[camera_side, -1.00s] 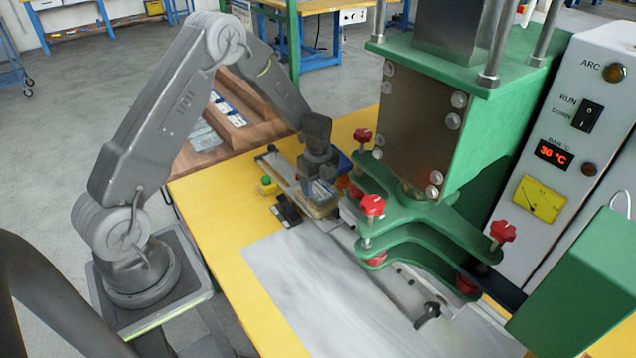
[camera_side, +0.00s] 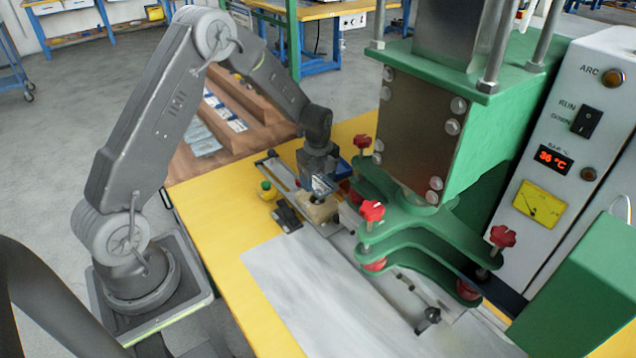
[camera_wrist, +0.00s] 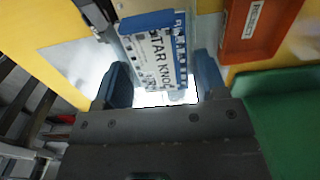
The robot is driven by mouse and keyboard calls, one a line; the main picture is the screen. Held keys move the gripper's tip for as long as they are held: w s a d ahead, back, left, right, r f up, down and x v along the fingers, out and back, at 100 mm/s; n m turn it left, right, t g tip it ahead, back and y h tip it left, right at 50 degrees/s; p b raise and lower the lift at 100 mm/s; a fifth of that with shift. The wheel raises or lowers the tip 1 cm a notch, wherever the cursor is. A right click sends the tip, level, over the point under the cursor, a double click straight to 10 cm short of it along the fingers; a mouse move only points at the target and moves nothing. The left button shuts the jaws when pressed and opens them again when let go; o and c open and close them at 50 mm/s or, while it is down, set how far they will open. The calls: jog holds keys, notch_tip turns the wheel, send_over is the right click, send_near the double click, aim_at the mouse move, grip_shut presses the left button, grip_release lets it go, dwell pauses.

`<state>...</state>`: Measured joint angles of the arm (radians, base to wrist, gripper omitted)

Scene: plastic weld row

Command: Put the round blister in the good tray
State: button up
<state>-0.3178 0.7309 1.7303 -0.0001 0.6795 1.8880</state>
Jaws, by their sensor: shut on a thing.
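My gripper (camera_side: 321,176) is shut on a printed blister card (camera_side: 324,184) and holds it tilted just over a tan block (camera_side: 320,208) on the press slide. In the wrist view the card (camera_wrist: 160,55) sits between my two blue-grey fingers (camera_wrist: 162,86), with blue edging and text reading like "STAR KNOB". The blister's round shape cannot be made out. A blue tray (camera_side: 343,167) shows partly behind my gripper; a red tray with a label (camera_wrist: 258,30) is at the upper right of the wrist view. Which one is the good tray cannot be told.
The green press (camera_side: 455,150) with red star knobs (camera_side: 372,210) stands close to the right of my gripper. A brown rack (camera_side: 235,135) with several packs is at the back left. The grey sheet in front (camera_side: 310,285) is clear.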

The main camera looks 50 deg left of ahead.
jog(key=shift+r, duration=0.55)
jog(key=shift+r, duration=2.5)
jog(key=w+a+f+m, duration=0.1)
jog(key=w+a, duration=0.2)
jog(key=a, duration=0.6)
jog(key=w+a+f, duration=0.1)
jog(key=w+a, duration=0.2)
jog(key=a, duration=0.6)
jog(key=w+d+f, duration=0.2)
jog(key=w, duration=0.1)
jog(key=w+d+f, duration=0.4)
jog(key=w+d, duration=0.1)
jog(key=shift+w+d+f, duration=0.1)
jog(key=shift+w+f, duration=0.2)
jog(key=shift+f, duration=2.05)
